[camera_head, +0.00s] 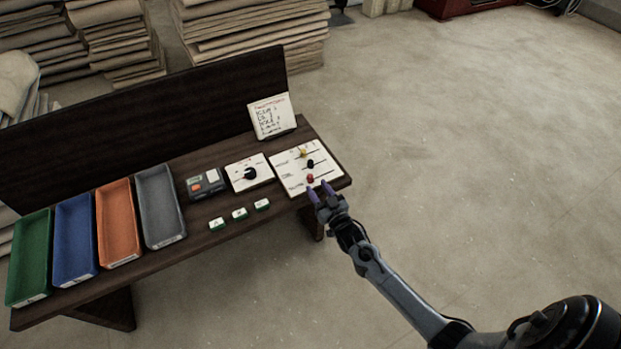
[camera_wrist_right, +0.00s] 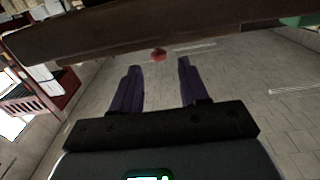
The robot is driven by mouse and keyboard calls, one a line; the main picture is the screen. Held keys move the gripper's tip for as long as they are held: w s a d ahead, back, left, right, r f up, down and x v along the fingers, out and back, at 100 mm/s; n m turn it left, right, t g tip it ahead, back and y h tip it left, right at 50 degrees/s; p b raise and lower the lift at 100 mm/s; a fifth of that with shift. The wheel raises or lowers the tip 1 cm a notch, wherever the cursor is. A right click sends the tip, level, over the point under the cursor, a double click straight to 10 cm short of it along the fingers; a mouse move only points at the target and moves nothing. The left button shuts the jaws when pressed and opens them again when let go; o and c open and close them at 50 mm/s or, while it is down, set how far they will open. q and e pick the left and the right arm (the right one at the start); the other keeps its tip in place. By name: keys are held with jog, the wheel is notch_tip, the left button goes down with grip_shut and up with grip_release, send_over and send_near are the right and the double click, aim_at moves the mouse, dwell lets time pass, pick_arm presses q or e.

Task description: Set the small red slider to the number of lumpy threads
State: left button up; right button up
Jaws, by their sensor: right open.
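The small red slider (camera_head: 310,179) is the lowest of three knobs on a white slider panel (camera_head: 328,172) at the bench's right end. It also shows in the right wrist view (camera_wrist_right: 158,54), just beyond and between the fingertips. A black knob (camera_head: 310,164) and a yellow knob (camera_head: 302,152) sit on the tracks above it. My right gripper (camera_head: 319,190) is open and empty, its purple fingers at the panel's front edge, close to the red slider. I cannot tell whether they touch it. The slider's scale marks are too small to read. No lumpy threads can be made out.
A handwritten card (camera_head: 271,116) stands behind the panel; its text is unreadable. Left of the panel are a dial plate (camera_head: 240,166), a button box (camera_head: 206,185) and three small green-white blocks (camera_head: 239,213). Green, blue, orange and grey trays (camera_head: 159,205) fill the left. Floor at right is clear.

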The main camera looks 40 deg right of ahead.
aim_at(312, 179)
jog(key=w+b, duration=0.1)
jog(key=w, duration=0.1)
jog(key=w+d+b, duration=0.1)
jog(key=w, duration=0.1)
jog(key=shift+w+f, duration=0.1)
jog(key=shift+w+d, duration=0.25)
jog(key=shift+w, duration=0.35)
jog(key=shift+w+a+b, duration=0.1)
jog(key=shift+w+b, duration=0.25)
jog(key=shift+w, duration=0.15)
jog(key=shift+s, duration=0.1)
jog(key=shift+c, duration=0.8)
grip_shut()
